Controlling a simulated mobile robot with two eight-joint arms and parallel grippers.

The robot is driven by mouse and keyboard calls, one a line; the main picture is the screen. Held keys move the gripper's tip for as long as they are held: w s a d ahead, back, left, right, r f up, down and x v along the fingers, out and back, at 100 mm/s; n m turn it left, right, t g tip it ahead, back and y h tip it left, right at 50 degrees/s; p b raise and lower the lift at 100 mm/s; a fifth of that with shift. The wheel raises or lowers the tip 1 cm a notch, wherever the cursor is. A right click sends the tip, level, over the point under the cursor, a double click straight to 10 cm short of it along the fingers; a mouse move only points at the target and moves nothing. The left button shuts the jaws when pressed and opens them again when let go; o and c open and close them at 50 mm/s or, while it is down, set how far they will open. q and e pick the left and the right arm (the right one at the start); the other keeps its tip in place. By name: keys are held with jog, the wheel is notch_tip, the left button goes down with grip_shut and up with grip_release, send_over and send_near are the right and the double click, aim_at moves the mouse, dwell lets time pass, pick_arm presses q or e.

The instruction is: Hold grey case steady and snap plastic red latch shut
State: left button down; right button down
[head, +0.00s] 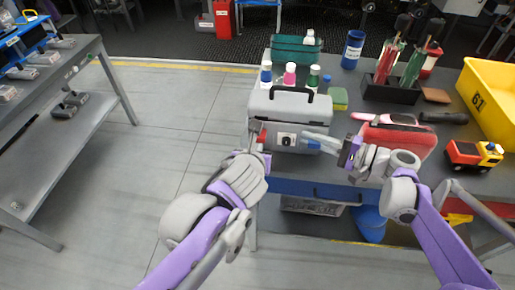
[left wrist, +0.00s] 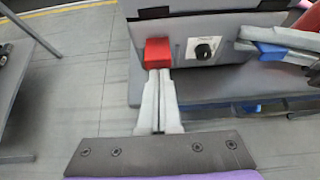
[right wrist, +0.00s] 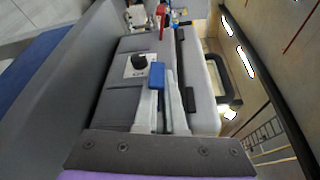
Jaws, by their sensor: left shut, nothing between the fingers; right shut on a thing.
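The grey case (head: 268,106) stands at the near edge of the table, with a dark handle on top and a round black knob (left wrist: 203,51) on its front. The red latch (left wrist: 158,54) is at the left of its front. My left gripper (head: 256,152) is shut and empty, its fingertips against the lower edge of the red latch. The blue latch (right wrist: 157,76) is at the right of the front. My right gripper (right wrist: 165,88) is shut at the blue latch and appears to hold it, though the fingers partly hide the contact. Whether the red latch is fully closed is unclear.
A red case (head: 397,138) lies right of the grey case, near a toy truck (head: 470,154) and a yellow bin (head: 490,92). Bottles and a teal bin (head: 296,50) stand behind. A grey bench (head: 92,85) is at the left, with open floor between.

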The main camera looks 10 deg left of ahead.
pick_arm(q)
jog(key=shift+r, duration=0.35)
jog(key=shift+w+r, duration=0.3)
jog(key=shift+r, duration=0.55)
jog(key=shift+w+r, duration=0.65)
jog(key=shift+r, duration=0.4)
pick_arm(e)
jog(key=shift+r, duration=0.1)
pick_arm(q)
jog(key=shift+r, duration=0.75)
